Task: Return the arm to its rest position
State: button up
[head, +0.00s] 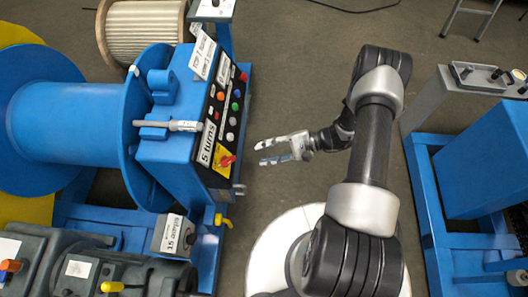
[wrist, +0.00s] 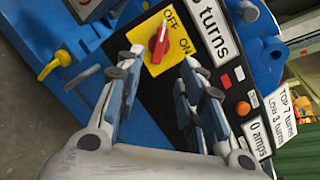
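My gripper (head: 272,153) is in the middle of the head view, over the floor gap to the right of the blue machine's control panel (head: 222,125). It is open and empty, with its fingers apart and pointing left toward the panel. In the wrist view my gripper (wrist: 155,85) faces a red rotary switch (wrist: 159,43) on a yellow OFF/ON plate (wrist: 168,40). The switch also shows in the head view (head: 227,161). The fingers look apart from the switch. My arm reaches up from the round white base and bends back toward the panel.
A blue spool (head: 65,120) stands left of the panel. A yellow valve handle (head: 222,220) sticks out below the panel. A blue frame (head: 432,220) stands at the right. Bare floor (head: 290,75) lies between.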

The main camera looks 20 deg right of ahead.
dwell(0.3)
jog(key=s+a+r+n+g+h, duration=0.1)
jog(key=s+r+n+g+h, duration=0.15)
jog(key=r, duration=0.85)
jog(key=s+a+r+n+g+h, duration=0.1)
jog(key=r+n+g+h, duration=0.2)
jog(key=r, duration=0.8)
jog(key=s+d+r+n+t+h, duration=0.3)
jog(key=s+r+n+t+h, duration=0.3)
jog(key=s+r, duration=0.8)
notch_tip(320, 180, up, 2)
jog(key=t+h, duration=0.1)
jog(key=h, duration=0.2)
jog(key=shift+r, duration=0.2)
jog(key=shift+s+a+t, duration=0.1)
jog(key=shift+t, duration=0.15)
